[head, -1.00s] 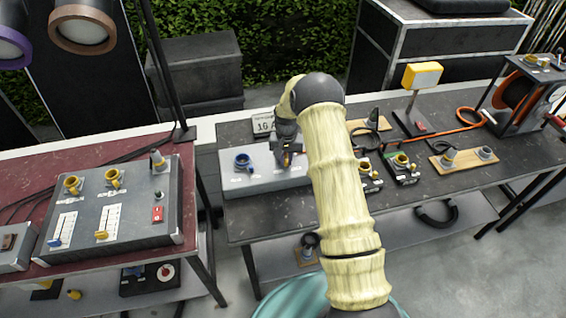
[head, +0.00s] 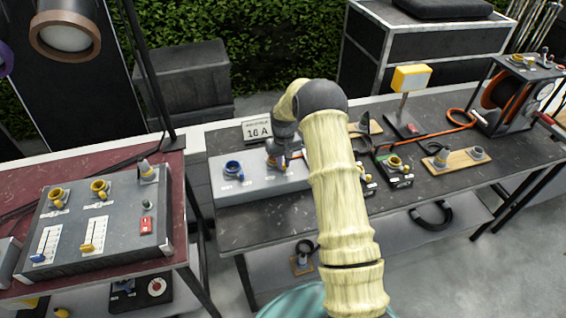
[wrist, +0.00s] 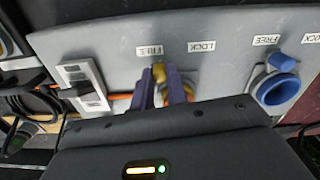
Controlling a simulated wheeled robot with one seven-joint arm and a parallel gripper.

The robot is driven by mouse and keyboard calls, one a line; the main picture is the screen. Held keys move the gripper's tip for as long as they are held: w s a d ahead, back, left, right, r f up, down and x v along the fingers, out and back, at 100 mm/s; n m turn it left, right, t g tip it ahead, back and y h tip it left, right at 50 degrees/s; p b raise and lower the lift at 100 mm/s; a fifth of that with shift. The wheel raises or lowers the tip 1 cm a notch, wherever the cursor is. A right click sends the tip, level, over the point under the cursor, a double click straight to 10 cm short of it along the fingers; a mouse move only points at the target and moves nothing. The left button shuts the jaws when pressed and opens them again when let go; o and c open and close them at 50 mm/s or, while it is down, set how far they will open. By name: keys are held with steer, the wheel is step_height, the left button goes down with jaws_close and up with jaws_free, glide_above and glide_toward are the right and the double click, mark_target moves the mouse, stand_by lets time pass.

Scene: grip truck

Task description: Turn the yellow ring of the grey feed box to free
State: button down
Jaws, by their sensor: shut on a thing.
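The grey feed box (head: 255,186) stands on the dark table in the head view, and its face (wrist: 110,40) fills the upper wrist view. Its yellow ring (wrist: 159,72) sits between my gripper's purple fingers (wrist: 160,82). My gripper (head: 274,160) is shut on the ring, and the fingers hide much of it. The ring's visible yellow lug points at the FREE label (wrist: 150,51). The LOCK label (wrist: 202,46) is to its right. A separate blue ring (wrist: 277,85) sits farther right on the same face, untouched.
A white switch plate (wrist: 82,84) is left of the ring in the wrist view. An orange cable (wrist: 120,97) runs nearby. A 16 A sign (head: 257,131) stands behind the box. A similar grey panel (head: 95,215) is on the red table at left.

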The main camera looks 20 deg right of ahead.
steer(key=shift+w+r, duration=0.1)
steer(key=c, duration=1.4)
jaws_free()
step_height(320, 180, up, 17)
steer(key=b, duration=0.3)
steer(key=shift+r, duration=0.15)
steer(key=s+a+f+t, duration=0.1)
steer(key=s, duration=0.9)
steer(key=s+a+m, duration=0.1)
steer(key=s+a, duration=0.1)
steer(key=s, duration=0.8)
steer(key=s+a+f+t, duration=0.1)
steer(key=s, duration=0.9)
steer(key=shift+s+a+f+m+t, duration=0.3)
steer(key=shift+s+f, duration=0.05)
steer(key=shift+s, duration=0.05)
